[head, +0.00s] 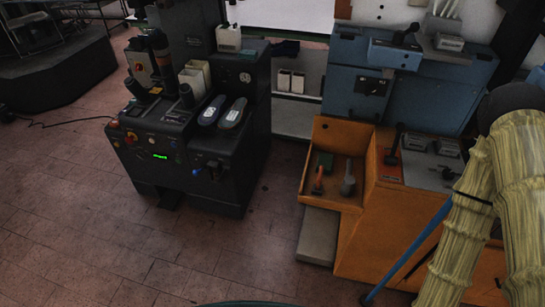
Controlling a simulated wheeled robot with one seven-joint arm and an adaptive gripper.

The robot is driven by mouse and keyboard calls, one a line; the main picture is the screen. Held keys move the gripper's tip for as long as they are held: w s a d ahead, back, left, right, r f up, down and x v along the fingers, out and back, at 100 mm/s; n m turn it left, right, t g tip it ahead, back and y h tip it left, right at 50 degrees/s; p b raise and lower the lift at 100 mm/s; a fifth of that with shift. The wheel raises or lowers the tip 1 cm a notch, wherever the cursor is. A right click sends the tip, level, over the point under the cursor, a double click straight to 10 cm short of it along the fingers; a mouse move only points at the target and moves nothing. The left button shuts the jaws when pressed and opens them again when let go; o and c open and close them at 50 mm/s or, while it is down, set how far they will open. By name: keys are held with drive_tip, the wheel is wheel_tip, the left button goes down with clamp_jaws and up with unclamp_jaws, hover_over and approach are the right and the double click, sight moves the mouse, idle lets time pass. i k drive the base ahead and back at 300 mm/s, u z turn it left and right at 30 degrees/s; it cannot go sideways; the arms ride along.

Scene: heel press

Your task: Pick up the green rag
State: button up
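A small dark green thing (325,162) lies at the back left of an open orange tray (334,133). It may be the green rag, but it is too small and dark to tell whether it is cloth. An orange-red handled tool (319,180) lies just in front of it, and a grey tool (348,180) lies to its right. My gripper is not in view.
The tray joins an orange and blue machine (400,230) on the right. Ribbed yellowish hoses (490,200) and a blue rod (412,250) stand at the right. A black machine (190,165) stands left. The tiled floor (90,230) is mostly clear.

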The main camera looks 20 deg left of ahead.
sight(326, 159)
drive_tip(key=u, duration=0.2)
drive_tip(key=i, duration=1)
